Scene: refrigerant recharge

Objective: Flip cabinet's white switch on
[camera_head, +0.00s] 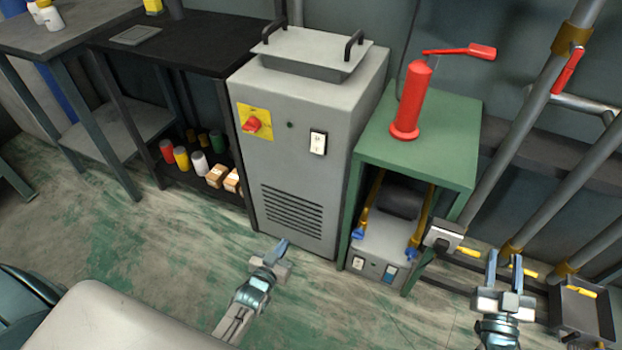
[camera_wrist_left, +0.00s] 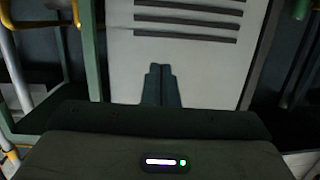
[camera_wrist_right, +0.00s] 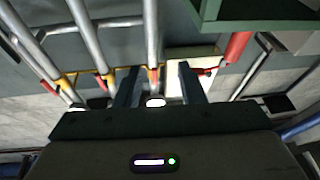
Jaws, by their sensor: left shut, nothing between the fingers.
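The grey cabinet (camera_head: 292,170) stands in the middle of the head view. Its white switch (camera_head: 318,142) is on the upper right of the front, right of a red knob (camera_head: 253,125) on a yellow plate. I cannot tell the switch's position. My left gripper (camera_head: 279,248) is shut and empty, in front of and below the cabinet's vents, apart from the switch. In the left wrist view its closed fingers (camera_wrist_left: 159,84) point at the cabinet's front (camera_wrist_left: 190,65) below the vents. My right gripper (camera_head: 504,272) is open and empty at the lower right, its parted fingers also in the right wrist view (camera_wrist_right: 158,88).
A green stand (camera_head: 455,155) right of the cabinet carries a red pump (camera_head: 407,105) and has a grey box (camera_head: 380,250) below. Pipes (camera_head: 535,125) run along the right. A black table (camera_head: 180,45) stands left. The floor before the cabinet is clear.

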